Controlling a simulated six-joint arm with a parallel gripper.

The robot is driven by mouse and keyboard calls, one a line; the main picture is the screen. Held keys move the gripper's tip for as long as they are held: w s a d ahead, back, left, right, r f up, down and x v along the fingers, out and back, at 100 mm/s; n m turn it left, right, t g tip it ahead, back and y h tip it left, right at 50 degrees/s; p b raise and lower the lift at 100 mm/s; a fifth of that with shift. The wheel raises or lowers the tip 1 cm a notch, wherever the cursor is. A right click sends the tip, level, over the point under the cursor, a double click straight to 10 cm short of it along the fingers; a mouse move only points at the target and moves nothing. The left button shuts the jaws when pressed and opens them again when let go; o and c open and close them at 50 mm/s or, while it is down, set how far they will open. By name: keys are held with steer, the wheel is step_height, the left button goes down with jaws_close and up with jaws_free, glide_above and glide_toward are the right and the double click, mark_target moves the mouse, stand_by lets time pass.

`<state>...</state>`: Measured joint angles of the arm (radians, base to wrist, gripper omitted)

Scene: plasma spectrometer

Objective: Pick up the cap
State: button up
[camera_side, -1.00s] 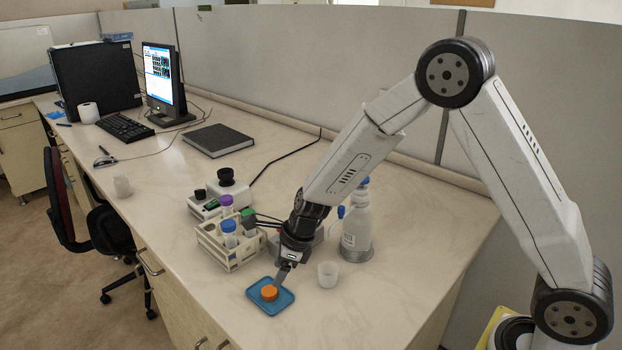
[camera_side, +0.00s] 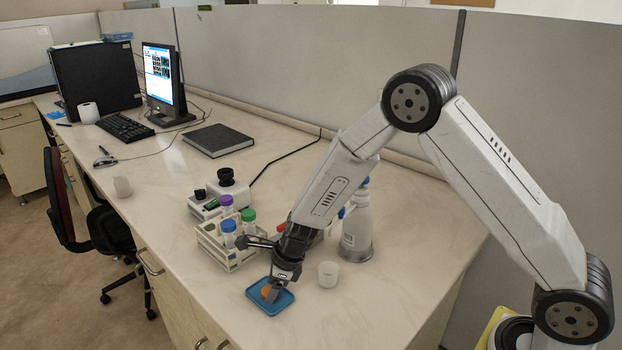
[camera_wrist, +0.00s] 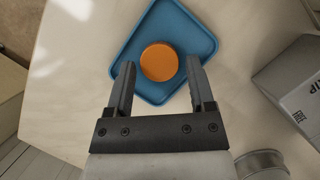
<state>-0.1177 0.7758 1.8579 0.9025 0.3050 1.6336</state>
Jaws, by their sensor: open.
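The orange cap (camera_wrist: 159,62) lies on the blue tray (camera_wrist: 134,50). In the side view the cap (camera_side: 266,292) is partly hidden behind my gripper, and the tray (camera_side: 283,304) sits near the front edge of the bench. My gripper (camera_wrist: 158,75) is open, pointing down over the tray. In the wrist view one finger is on each side of the cap, with a gap to the cap on both sides. In the side view my gripper (camera_side: 274,290) is low at the cap; I cannot tell its exact height.
A tube rack (camera_side: 232,256) with colour-capped tubes stands just behind the tray, left of my arm. A small white cup (camera_side: 328,275) stands right of the tray, and a grey-white bottle (camera_side: 357,232) behind that. The bench left of the tray is clear.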

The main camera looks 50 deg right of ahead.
steer(key=shift+f, duration=0.25)
stand_by(0.3)
jaws_close()
